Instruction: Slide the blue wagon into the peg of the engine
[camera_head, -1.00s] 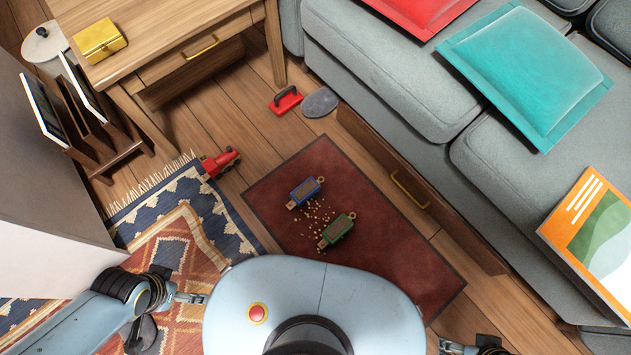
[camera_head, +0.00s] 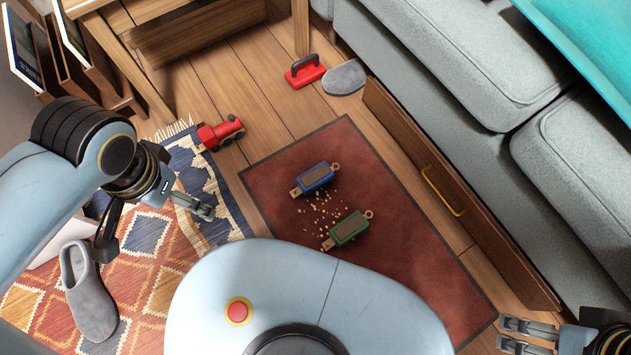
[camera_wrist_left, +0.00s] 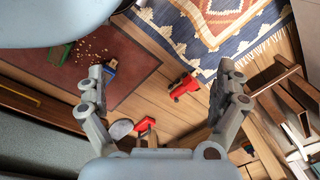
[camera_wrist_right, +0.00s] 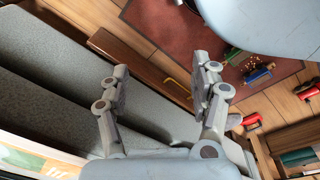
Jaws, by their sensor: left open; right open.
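The blue wagon (camera_head: 316,178) lies on the dark red mat (camera_head: 400,240), with a ring at its upper right end and a peg at its lower left end. The red engine (camera_head: 222,133) sits to its upper left, at the patterned rug's corner, apart from the wagon. The engine also shows in the left wrist view (camera_wrist_left: 184,86), where the wagon (camera_wrist_left: 110,68) is partly hidden by a finger. My left gripper (camera_head: 208,210) is open and empty above the rug, left of the wagon. My right gripper (camera_head: 502,334) is open and empty at the lower right, far from both.
A green wagon (camera_head: 347,229) lies below the blue one, with scattered crumbs (camera_head: 325,208) between them. Another slipper (camera_head: 88,293) rests on the rug (camera_head: 140,285).

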